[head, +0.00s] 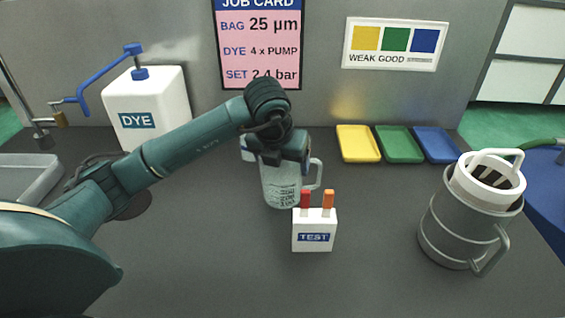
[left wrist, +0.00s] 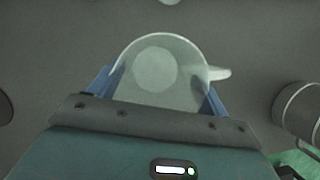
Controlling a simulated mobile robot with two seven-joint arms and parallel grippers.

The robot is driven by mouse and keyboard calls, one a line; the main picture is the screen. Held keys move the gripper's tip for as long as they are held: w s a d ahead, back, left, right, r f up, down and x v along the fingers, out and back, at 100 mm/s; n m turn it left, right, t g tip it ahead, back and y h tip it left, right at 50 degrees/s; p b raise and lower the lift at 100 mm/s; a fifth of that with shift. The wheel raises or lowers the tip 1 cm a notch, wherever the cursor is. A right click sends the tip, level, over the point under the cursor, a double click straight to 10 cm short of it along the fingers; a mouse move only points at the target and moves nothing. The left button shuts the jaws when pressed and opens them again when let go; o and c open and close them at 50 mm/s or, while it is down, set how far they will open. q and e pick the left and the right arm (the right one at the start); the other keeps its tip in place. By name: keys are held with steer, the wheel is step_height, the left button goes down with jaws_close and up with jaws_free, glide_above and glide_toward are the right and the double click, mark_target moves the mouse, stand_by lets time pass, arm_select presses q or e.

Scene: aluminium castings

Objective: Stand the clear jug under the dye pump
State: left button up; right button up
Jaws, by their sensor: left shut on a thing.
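The clear jug (head: 283,186), with measuring marks and a handle on its right, is upright in the middle of the head view. My left gripper (head: 272,155) is above and around its upper part, shut on it. In the left wrist view the jug (left wrist: 155,72) lies between the two blue fingers (left wrist: 158,95). I cannot tell whether its base touches the worktop. The dye pump is a white container (head: 160,98) marked DYE, at the back left, with a blue pump head and a long blue spout reaching left. My right gripper is not in view.
A white TEST box (head: 314,238) with red and orange-topped sticks stands just in front of the jug. Yellow (head: 358,144), green (head: 399,145) and blue (head: 436,145) trays lie behind right. A grey canister (head: 450,232) stands right. A tap (head: 40,125) and sink (head: 25,178) are left.

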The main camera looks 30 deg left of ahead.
arm_select(q)
steer(key=shift+f, duration=0.25)
steer(key=shift+f, duration=0.1)
steer(key=o, duration=1)
